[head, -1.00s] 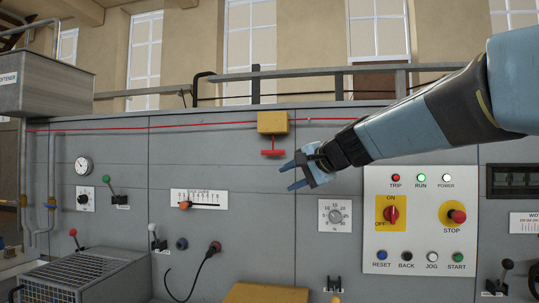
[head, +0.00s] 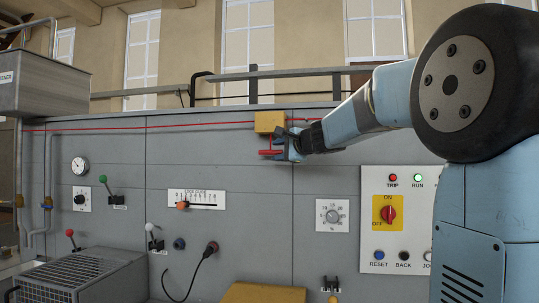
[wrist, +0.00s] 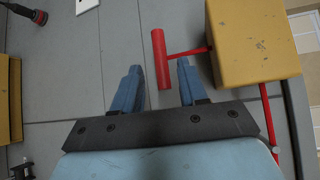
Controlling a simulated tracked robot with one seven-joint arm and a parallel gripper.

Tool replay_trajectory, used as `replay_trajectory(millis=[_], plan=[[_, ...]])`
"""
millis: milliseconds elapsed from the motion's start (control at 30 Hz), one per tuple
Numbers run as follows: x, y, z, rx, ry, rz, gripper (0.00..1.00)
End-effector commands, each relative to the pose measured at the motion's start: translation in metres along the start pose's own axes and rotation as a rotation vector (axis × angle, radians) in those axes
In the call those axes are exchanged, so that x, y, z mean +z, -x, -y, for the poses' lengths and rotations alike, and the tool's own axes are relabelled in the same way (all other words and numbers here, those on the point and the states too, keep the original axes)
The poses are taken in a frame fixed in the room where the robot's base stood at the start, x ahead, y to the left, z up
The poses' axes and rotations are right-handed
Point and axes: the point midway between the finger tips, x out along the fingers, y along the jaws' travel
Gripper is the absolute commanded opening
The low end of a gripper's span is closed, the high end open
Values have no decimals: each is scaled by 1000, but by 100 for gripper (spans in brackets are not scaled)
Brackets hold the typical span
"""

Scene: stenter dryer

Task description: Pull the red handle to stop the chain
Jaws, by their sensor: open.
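The red handle (head: 269,152) is a T-shaped bar hanging below a yellow box (head: 270,122) on the grey machine panel. My gripper (head: 283,147) is at the handle's right side in the head view and overlaps part of it. In the wrist view my gripper (wrist: 159,68) is open, with one blue finger on each side of the red bar (wrist: 160,45). The bar's stem runs to the yellow box (wrist: 250,45), past the tip of the right finger. Whether a finger touches the handle cannot be told.
A red cord (head: 200,124) runs along the panel top to the yellow box. Levers, a slider scale (head: 196,198) and a mesh-topped box (head: 80,275) are at left.

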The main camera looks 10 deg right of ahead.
Motion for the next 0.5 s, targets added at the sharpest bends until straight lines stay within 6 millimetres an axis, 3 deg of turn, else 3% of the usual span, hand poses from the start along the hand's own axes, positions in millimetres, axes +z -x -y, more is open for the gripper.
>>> replay_trajectory(millis=[200, 500], plan=[[0, -35, -1, 2, 0, 1, 42], [0, -57, 0, 1, 1, 0, 42]])
